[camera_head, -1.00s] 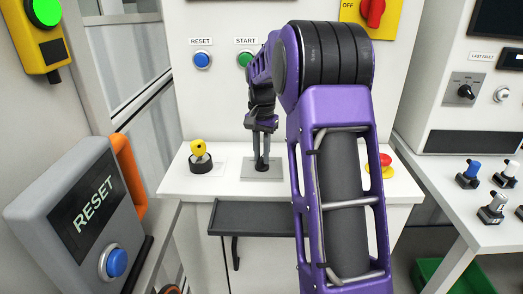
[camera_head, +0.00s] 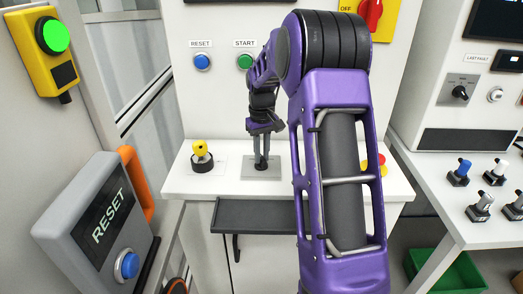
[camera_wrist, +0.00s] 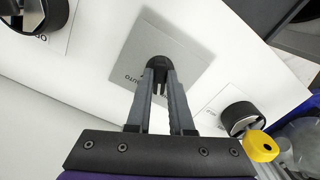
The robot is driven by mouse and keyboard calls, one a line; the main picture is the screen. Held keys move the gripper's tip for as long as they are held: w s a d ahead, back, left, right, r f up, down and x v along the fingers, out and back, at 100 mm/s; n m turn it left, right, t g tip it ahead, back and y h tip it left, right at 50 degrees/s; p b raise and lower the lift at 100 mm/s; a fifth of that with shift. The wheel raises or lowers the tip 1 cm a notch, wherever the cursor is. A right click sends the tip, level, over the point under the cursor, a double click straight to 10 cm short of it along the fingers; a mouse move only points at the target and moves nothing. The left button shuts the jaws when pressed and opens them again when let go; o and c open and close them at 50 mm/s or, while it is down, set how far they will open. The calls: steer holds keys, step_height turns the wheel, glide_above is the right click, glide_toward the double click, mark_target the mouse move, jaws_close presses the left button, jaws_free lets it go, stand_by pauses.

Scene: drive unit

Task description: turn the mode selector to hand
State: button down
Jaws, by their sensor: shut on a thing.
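The mode selector is a black knob (camera_head: 262,165) on a square grey plate (camera_head: 248,175) set in the white console top. In the wrist view the knob (camera_wrist: 158,64) stands between my fingertips, and the plate (camera_wrist: 183,52) carries the word AUTO, seen upside down. Other lettering on the plate, and the knob's pointer, cannot be made out. My gripper (camera_head: 262,158) reaches down from above and is shut on the knob; its fingers also show in the wrist view (camera_wrist: 156,82).
A yellow-topped black control (camera_head: 202,155) stands left of the selector. A red-and-yellow button (camera_head: 382,161) is partly hidden behind my arm. A grey shelf (camera_head: 258,216) juts out below the console. A grey RESET box (camera_head: 80,221) stands at left; a side table (camera_head: 450,209) stands at right.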

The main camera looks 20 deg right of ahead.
mark_target(262, 158)
steer(key=shift+n, duration=0.7)
steer(key=shift+p, duration=0.3)
steer(key=c, duration=0.8)
jaws_free()
step_height(262, 158, up, 17)
steer(key=p, duration=0.1)
steer(key=shift+r, duration=0.2)
